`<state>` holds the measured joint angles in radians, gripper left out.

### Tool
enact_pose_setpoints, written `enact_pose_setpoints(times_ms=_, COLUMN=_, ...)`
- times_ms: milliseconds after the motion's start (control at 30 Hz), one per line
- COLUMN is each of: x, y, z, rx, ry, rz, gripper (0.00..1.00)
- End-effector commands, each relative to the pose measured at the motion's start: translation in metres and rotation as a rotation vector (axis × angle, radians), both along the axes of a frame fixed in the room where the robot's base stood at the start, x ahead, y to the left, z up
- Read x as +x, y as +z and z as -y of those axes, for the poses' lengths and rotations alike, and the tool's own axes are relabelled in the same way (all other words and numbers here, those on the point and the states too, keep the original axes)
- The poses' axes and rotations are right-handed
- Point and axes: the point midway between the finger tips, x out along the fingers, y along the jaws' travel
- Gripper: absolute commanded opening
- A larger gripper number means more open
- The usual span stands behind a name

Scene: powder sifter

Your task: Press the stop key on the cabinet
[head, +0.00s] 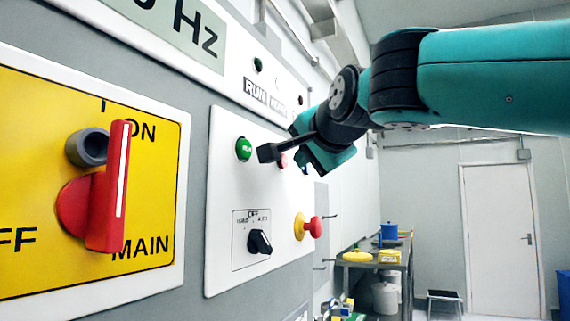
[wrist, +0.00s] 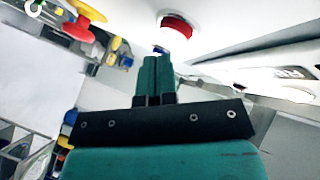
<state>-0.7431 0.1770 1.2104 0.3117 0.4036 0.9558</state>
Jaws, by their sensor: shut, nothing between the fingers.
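The cabinet's white key panel (head: 225,195) carries a green key (head: 244,149) at its left. A red key (head: 283,160), which I take for the stop key, sits to its right and is mostly hidden behind my gripper (head: 268,153). The red key shows clearly in the wrist view (wrist: 177,26), in a pale ring, just beyond and slightly right of my fingertips (wrist: 156,62). My gripper is shut and empty. Its tips seem apart from the key, though the exact gap cannot be told.
A red mushroom knob on a yellow collar (head: 314,227) sticks out lower right. A black selector (head: 259,242) is below the green key. A large red rotary handle (head: 108,190) juts out at the left. A cluttered bench (head: 375,264) stands beyond.

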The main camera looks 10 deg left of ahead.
Motion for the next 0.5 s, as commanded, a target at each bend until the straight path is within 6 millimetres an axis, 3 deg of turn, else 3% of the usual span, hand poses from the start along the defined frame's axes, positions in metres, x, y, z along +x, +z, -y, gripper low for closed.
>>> enact_pose_setpoints(times_ms=167, x=0.000, y=0.000, z=0.002, rx=0.000, ry=-0.001, rz=0.001, gripper=0.00)
enact_pose_setpoints(times_ms=500, x=-0.011, y=-0.002, z=0.032, rx=0.002, ry=-0.003, rz=0.001, gripper=0.00)
